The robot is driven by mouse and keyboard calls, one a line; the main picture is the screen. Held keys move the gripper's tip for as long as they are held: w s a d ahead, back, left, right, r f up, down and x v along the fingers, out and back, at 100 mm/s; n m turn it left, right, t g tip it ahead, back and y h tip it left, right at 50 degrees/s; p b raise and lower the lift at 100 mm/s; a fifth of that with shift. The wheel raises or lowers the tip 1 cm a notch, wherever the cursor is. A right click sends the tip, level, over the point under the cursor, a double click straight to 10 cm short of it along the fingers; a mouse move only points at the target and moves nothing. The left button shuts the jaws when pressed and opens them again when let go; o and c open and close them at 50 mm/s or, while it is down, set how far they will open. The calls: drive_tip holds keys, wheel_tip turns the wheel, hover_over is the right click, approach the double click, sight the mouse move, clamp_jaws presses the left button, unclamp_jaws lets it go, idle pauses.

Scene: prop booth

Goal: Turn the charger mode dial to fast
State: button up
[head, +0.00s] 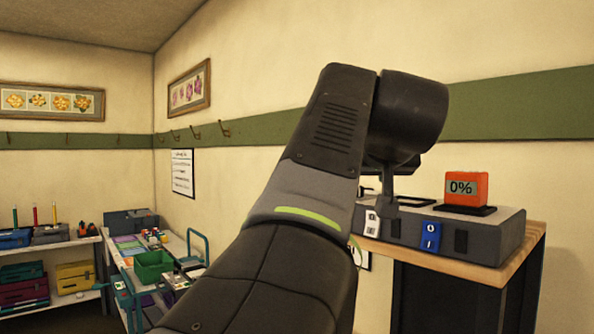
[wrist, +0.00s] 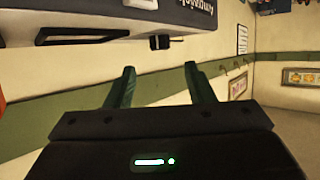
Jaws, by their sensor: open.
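The charger appears to be the grey box (head: 480,246) on a wooden-topped cabinet in the head view. An orange battery block (head: 466,188) reading "0%" sits on its top. Its front carries a blue switch (head: 430,237), a white switch (head: 372,223) and dark slots. I cannot make out a mode dial or its markings; my arm covers the box's left part. In the wrist view my gripper (wrist: 160,88) is open, with two greenish fingers apart and nothing between them.
The wooden cabinet top (head: 525,250) shows a bare edge at the right. A green rail (head: 520,108) with hooks runs along the wall. At the left, shelves and a table hold a green bin (head: 153,266) and toolboxes, well away from the box.

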drive_tip(key=v, duration=0.5)
drive_tip(key=shift+s+r+b, duration=0.15)
drive_tip(key=shift+s+b, duration=0.15)
drive_tip(key=shift+s, duration=0.05)
drive_tip(key=shift+w, duration=0.15)
drive_tip(key=p+x, duration=0.2)
drive_tip(key=x, duration=1.1)
drive_tip(key=shift+w+f+p, duration=0.25)
drive_tip(key=shift+w+p, duration=0.05)
drive_tip(key=shift+p, duration=0.1)
drive_tip(key=shift+s, duration=0.1)
